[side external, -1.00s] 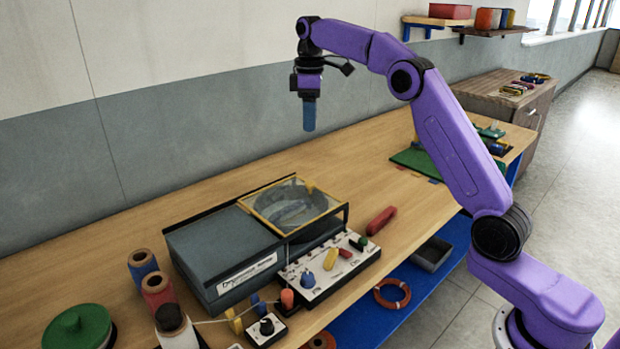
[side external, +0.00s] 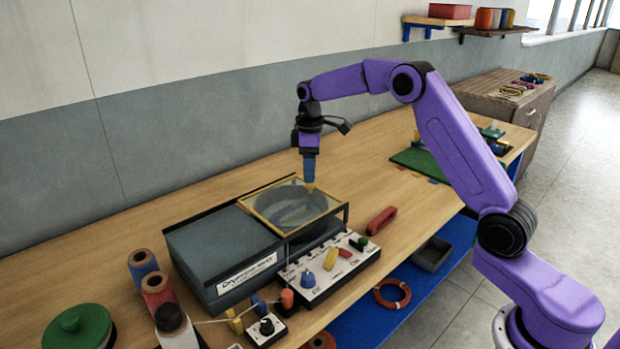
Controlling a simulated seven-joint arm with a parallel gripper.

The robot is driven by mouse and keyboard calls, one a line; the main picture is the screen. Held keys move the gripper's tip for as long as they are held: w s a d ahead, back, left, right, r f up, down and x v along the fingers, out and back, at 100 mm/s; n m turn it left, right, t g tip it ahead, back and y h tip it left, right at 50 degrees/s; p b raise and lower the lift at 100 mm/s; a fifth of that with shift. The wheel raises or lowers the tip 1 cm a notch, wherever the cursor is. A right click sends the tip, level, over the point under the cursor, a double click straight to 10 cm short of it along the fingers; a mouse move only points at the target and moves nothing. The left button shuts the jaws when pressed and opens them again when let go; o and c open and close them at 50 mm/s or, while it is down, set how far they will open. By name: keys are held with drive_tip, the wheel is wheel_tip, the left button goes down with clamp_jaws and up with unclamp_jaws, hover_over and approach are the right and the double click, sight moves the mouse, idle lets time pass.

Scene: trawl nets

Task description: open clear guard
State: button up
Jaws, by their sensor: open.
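The clear guard (side external: 290,206) is a see-through panel with a yellow frame. It lies closed and flat over the round dark well of the grey machine (side external: 218,250). A small yellow tab stands at its far right edge, now mostly hidden by my fingers. My gripper (side external: 309,180) points down with blue fingers, right at that tab. The fingers appear open; I cannot tell whether they touch the tab or straddle it.
A control panel (side external: 332,266) with coloured knobs stands in front of the machine. A red handle-like object (side external: 381,221) lies to its right. Thread spools (side external: 158,290) stand at the left. The bench (side external: 370,165) behind and right of the machine is mostly clear.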

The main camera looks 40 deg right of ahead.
drive_tip(key=shift+f, duration=1.65)
clamp_jaws()
drive_tip(key=a, duration=1.9)
unclamp_jaws()
drive_tip(key=shift+r, duration=0.1)
